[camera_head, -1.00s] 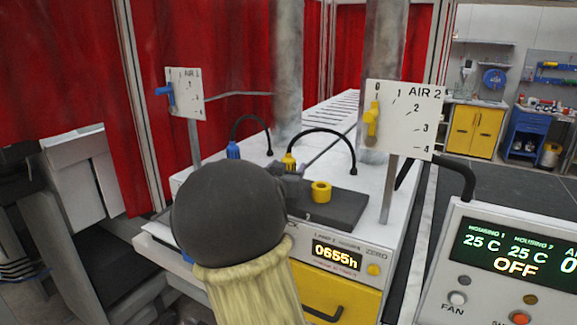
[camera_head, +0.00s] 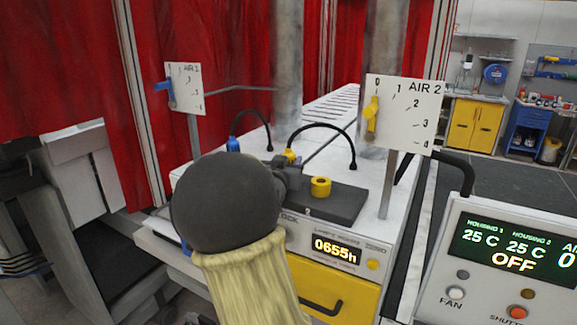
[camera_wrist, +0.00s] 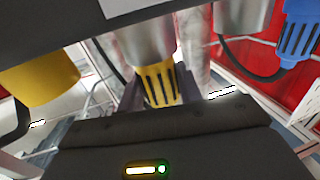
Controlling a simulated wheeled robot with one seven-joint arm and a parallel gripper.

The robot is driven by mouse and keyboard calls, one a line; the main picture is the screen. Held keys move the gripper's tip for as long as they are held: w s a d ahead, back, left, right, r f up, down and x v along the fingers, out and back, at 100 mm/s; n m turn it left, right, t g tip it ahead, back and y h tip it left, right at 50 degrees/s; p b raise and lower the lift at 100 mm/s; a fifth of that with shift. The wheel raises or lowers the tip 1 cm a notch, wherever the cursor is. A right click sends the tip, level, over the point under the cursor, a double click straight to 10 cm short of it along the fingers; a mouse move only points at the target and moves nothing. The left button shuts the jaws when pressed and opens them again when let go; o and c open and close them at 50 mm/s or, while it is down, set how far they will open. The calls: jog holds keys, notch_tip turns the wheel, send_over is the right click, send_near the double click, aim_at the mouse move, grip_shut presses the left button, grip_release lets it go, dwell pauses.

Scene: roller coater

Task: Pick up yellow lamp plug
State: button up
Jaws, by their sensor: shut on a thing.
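The yellow lamp plug (camera_head: 290,156) stands on the white housing at the end of an arched black cable, behind the dark block. In the wrist view the ribbed yellow lamp plug (camera_wrist: 158,85) is upright between my fingers, below a grey metal cylinder. My gripper (camera_head: 287,174) is at the plug in the head view, and its dark fingers are shut on the plug. My forearm and round wrist cover part of the housing front. The plug's lower end is hidden in the head view.
A blue plug (camera_head: 233,145) with its own cable stands to the left.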

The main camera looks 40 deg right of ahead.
notch_tip(320, 180, up, 10)
jog(key=shift+r, duration=0.1)
dwell(0.5)
jog(key=shift+w, duration=0.15)
dwell(0.4)
